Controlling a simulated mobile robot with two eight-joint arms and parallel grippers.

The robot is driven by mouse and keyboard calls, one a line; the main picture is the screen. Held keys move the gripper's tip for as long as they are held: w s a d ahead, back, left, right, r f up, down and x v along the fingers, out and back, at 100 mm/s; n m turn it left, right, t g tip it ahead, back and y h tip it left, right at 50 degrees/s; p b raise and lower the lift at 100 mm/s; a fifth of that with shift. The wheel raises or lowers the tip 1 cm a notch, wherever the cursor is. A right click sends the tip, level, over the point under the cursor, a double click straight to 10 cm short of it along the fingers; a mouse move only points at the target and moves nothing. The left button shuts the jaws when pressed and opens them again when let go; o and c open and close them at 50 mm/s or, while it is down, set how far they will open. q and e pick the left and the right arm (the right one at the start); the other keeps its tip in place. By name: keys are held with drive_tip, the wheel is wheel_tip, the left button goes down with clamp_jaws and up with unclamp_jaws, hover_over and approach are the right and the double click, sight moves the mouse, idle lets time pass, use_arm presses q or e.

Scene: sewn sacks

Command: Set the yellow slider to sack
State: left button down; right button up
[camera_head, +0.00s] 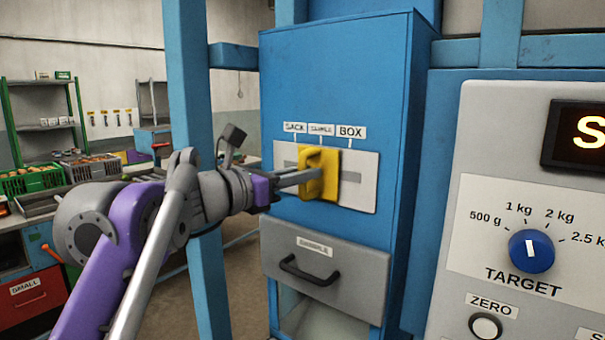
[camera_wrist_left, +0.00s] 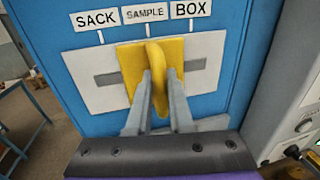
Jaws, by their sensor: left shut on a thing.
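The yellow slider (camera_head: 329,180) sits on a pale plate (camera_head: 361,194) with a dark horizontal slot, on the front of a blue cabinet. Labels above read SACK (camera_head: 295,127), SAMPLE (camera_head: 321,129) and BOX (camera_head: 352,132). The slider is below the SAMPLE label, between the SACK and BOX marks; it also shows in the left wrist view (camera_wrist_left: 130,62). My left gripper (camera_head: 311,180) is shut on the slider's upright yellow handle, one finger on each side, as the left wrist view (camera_wrist_left: 158,92) shows. My right gripper is not in view.
Below the plate is a grey SAMPLE drawer (camera_head: 325,272) with a black handle. A blue post (camera_head: 188,100) stands left of the cabinet. At right, a panel carries a blue TARGET dial (camera_head: 531,251) and a lit display (camera_head: 580,134). Shelves and green crates (camera_head: 32,180) stand at far left.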

use_arm(q)
drive_tip(key=w+a+p, duration=0.3)
drive_tip(key=a, duration=0.2)
drive_tip(key=shift+w, duration=0.3)
drive_tip(key=c, duration=0.8)
unclamp_jaws()
drive_tip(key=shift+w+a, duration=0.15)
drive_tip(key=shift+a, duration=0.1)
drive_tip(key=v, duration=1)
drive_tip(key=shift+s+a+b, duration=0.2)
drive_tip(key=shift+s+b, duration=0.15)
drive_tip(key=shift+b, duration=0.05)
